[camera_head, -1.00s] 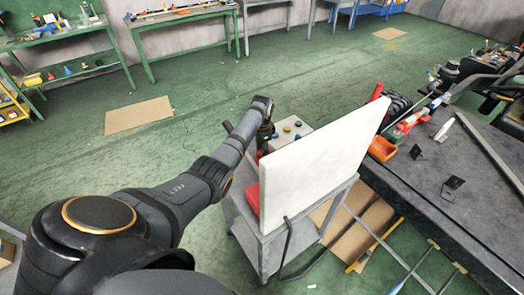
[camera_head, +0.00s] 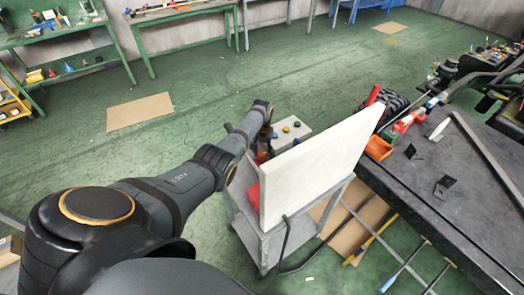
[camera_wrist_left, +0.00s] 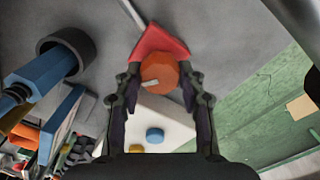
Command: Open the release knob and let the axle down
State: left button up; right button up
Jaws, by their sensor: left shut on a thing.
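An orange round knob (camera_wrist_left: 158,72) with a pale pointer mark sits on a red mount (camera_wrist_left: 160,42) in the left wrist view. My left gripper (camera_wrist_left: 160,90) has a finger on either side of the knob and is shut on it. In the head view my left gripper (camera_head: 267,146) is beside a white box (camera_head: 291,133) with coloured buttons, partly hidden behind a white panel (camera_head: 315,165). The box also shows below the knob in the wrist view (camera_wrist_left: 178,118), with a blue and a yellow button. I cannot clearly make out the axle. My right gripper is out of view.
The white panel stands upright on a grey cart (camera_head: 275,240), close to my left forearm. A dark workbench (camera_head: 455,200) with an orange bin (camera_head: 378,148) and loose parts lies to the right. Green floor is open to the left, with a cardboard sheet (camera_head: 140,112).

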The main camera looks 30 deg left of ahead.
aim_at(262, 153)
pick_arm(q)
jog(key=shift+w+r+n, duration=0.1)
jog(key=shift+n, duration=0.8)
jog(key=o, duration=1)
jog(key=shift+o, duration=0.9)
notch_tip(262, 153, up, 12)
